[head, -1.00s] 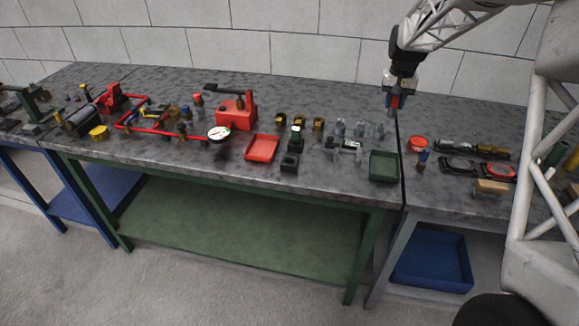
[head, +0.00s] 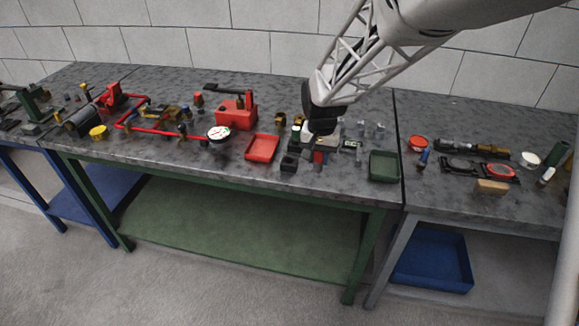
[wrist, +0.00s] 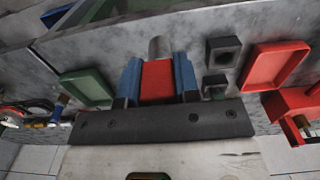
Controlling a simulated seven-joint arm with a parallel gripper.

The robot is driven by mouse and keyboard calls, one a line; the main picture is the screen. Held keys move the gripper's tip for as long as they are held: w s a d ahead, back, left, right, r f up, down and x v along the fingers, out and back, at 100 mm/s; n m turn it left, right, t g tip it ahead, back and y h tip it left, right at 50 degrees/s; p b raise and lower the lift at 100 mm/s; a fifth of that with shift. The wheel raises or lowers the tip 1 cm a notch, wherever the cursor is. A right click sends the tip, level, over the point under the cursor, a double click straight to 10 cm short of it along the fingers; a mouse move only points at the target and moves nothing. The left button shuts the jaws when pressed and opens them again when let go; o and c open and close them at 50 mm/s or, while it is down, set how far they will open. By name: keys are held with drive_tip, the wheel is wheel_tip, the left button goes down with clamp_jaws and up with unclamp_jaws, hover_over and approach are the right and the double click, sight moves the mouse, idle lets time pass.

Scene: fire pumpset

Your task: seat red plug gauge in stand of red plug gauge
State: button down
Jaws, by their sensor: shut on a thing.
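The red plug gauge (wrist: 157,80) is held between the two blue fingertips of my gripper (wrist: 158,82), with its grey cylindrical end (wrist: 156,47) sticking out beyond them. In the head view, my gripper (head: 319,158) is low over the middle table, and a bit of red (head: 317,157) shows between its fingers. A black block with a square opening (wrist: 222,52), which looks like the stand, is just right of the gauge in the wrist view. In the head view this block (head: 289,163) is left of my gripper, apart from it. Nothing shows inside its opening.
A second dark block (wrist: 214,86) stands behind the first. A red tray (head: 262,148) lies to the left and a green tray (head: 384,166) to the right. Grey fittings (head: 376,130) stand behind my gripper. The table's front strip is clear.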

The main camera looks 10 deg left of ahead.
drive_tip(key=s+a+f, duration=0.2)
drive_tip(key=s, duration=0.4)
drive_tip(key=shift+s+a, duration=0.2)
drive_tip(key=shift+a, duration=0.2)
drive_tip(key=w+a, duration=0.2)
drive_tip(key=w, duration=0.2)
drive_tip(key=w+a+f, duration=0.1)
drive_tip(key=w+a, duration=0.2)
drive_tip(key=w, duration=0.2)
drive_tip(key=w+a, duration=0.2)
drive_tip(key=w, duration=0.3)
drive_tip(key=shift+w+a+f, duration=0.15)
drive_tip(key=shift+f, duration=0.05)
drive_tip(key=shift+f, duration=1.8)
drive_tip(key=shift+f, duration=0.1)
drive_tip(key=c, duration=0.8)
unclamp_jaws()
drive_tip(key=shift+c, duration=0.2)
